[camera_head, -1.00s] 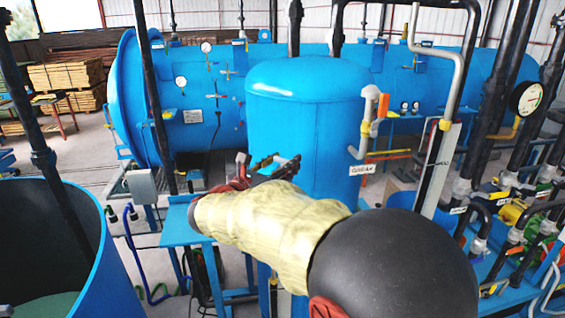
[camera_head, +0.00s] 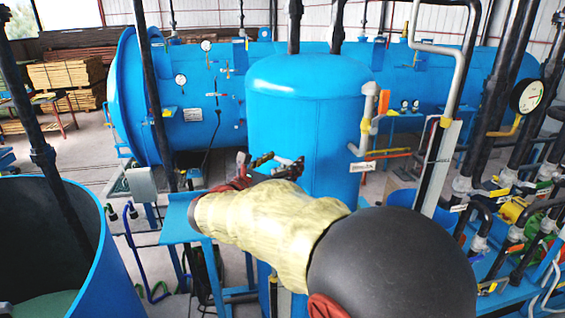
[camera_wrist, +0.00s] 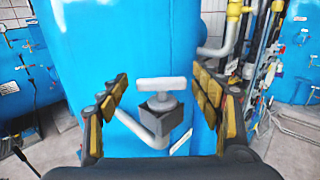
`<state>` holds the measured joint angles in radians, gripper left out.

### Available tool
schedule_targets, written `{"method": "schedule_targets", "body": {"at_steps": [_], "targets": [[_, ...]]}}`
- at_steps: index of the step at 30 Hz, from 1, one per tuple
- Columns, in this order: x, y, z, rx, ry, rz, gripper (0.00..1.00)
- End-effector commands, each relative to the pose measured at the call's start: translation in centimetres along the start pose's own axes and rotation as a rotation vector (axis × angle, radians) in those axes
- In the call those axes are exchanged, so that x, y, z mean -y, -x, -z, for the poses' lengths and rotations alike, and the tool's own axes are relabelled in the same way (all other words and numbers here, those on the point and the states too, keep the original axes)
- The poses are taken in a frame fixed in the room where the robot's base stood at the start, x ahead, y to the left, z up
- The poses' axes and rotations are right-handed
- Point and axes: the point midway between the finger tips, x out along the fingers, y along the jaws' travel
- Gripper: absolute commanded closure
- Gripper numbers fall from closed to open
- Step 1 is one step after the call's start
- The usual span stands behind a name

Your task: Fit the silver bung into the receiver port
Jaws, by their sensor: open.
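My gripper (camera_wrist: 160,108) is open, with a yellow-padded finger on each side in the wrist view. It also shows in the head view (camera_head: 278,165), in front of the blue upright tank (camera_head: 305,115). Between the fingers stands a silver T-shaped piece (camera_wrist: 161,84), which looks like the silver bung. Its stem meets a dark square block (camera_wrist: 160,113), possibly the receiver port, on a bent grey pipe (camera_wrist: 140,128). I cannot tell how deep the stem sits. Both fingers look apart from it. My arm hides this spot in the head view.
The tank wall is close behind the block. A blue stand (camera_head: 180,215) is below my gripper, and an open blue vat (camera_head: 100,262) is at the lower left. Pipes and valves crowd the right side, with a pressure gauge (camera_head: 527,97).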

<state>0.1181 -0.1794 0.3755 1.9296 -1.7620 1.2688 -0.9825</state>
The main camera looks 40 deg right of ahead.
Motion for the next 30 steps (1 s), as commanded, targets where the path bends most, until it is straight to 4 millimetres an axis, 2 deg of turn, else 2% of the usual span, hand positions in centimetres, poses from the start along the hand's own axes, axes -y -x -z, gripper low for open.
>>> {"method": "schedule_targets", "body": {"at_steps": [5, 15, 21, 30], "targets": [[-0.1, 1.3, 0.0, -0.001, 0.0, -0.003, 0.35], [-0.2, 7.8, 0.0, 0.0, -0.001, -0.006, 0.35], [-0.1, 10.7, 0.0, 0.0, -0.001, -0.004, 0.35], [0.0, 12.0, 0.0, 0.001, 0.0, 0.0, 0.35]]}}
